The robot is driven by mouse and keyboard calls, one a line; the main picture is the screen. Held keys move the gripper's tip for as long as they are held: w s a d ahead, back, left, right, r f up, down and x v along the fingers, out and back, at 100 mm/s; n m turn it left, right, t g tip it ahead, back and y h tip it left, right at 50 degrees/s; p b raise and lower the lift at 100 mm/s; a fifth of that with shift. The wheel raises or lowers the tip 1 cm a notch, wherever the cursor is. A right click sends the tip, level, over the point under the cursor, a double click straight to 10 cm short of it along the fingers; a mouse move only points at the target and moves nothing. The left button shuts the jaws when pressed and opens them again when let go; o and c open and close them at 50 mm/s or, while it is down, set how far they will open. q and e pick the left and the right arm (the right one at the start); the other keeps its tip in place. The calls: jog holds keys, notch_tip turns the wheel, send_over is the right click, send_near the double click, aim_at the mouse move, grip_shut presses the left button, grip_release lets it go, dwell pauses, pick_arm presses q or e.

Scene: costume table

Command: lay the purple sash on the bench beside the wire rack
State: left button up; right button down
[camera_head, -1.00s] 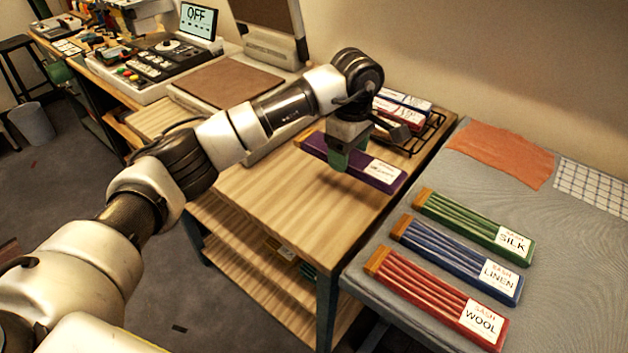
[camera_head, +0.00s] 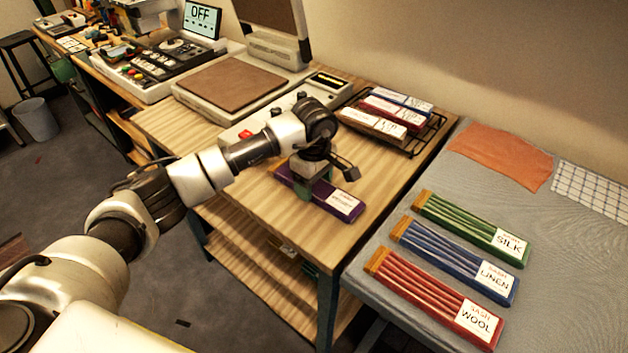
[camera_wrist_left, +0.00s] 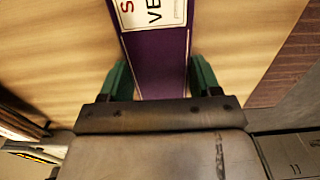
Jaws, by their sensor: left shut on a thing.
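The purple sash (camera_head: 343,203) is a long, flat purple piece with a white label at its right end. My left gripper (camera_head: 314,187) is shut on it near the middle, over the front part of the wooden bench (camera_head: 245,190). In the left wrist view the green fingers (camera_wrist_left: 160,80) flank the sash (camera_wrist_left: 158,55), its label partly cut off. The sash lies flat, at or very close to the bench top; I cannot tell whether it touches. The wire rack (camera_head: 438,124) stands behind and right of it, holding several labelled pieces. My right gripper is not in view.
A grey table (camera_head: 375,262) on the right holds green (camera_head: 470,227), blue (camera_head: 455,260) and red (camera_head: 435,297) sashes and an orange cloth (camera_head: 500,157). A press with a brown pad (camera_head: 235,83) stands behind left. Bench top between sash and rack is clear.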

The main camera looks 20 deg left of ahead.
pick_arm(q)
jog(key=o, duration=0.9)
jog(key=shift+f, duration=0.1)
jog(key=shift+o, duration=0.2)
jog(key=shift+r, duration=0.3)
notch_tip(320, 180, up, 12)
jog(key=b, duration=0.1)
jog(key=shift+f+b, duration=0.15)
jog(key=shift+b, duration=0.15)
